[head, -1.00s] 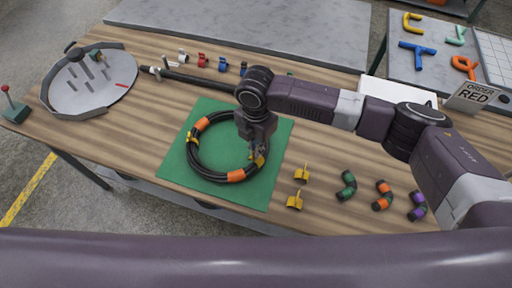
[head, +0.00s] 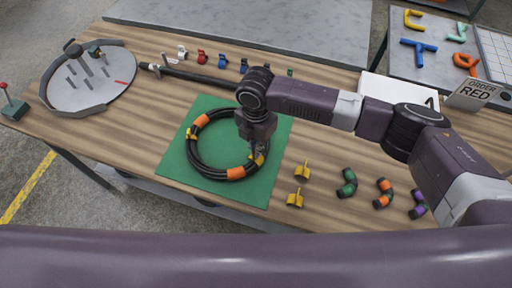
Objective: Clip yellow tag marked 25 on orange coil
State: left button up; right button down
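A black hose coil (head: 195,157) with orange bands lies on a green mat (head: 262,190). One yellow tag (head: 192,134) sits on the coil's left side. Another yellow tag (head: 259,160) is at the coil's right side, at the fingertips of my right gripper (head: 256,153), which points down there. The gripper partly covers that tag, and I cannot tell whether the fingers are closed on it. Two more yellow tags, an upper one (head: 302,172) and a lower one (head: 295,199), stand on the table right of the mat. No number is readable. My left gripper is not in view.
Several short hose pieces (head: 347,183) lie at the table's front right. A round pegged tray (head: 100,95) stands at the left. Several coloured clips (head: 202,56) and a dark rod (head: 195,76) lie behind the mat. A sign (head: 474,94) reads "ORDER RED".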

jog(key=shift+f, duration=0.55)
dwell(0.4)
jog(key=c, duration=2.1)
grip_release()
notch_tip(320, 180, up, 12)
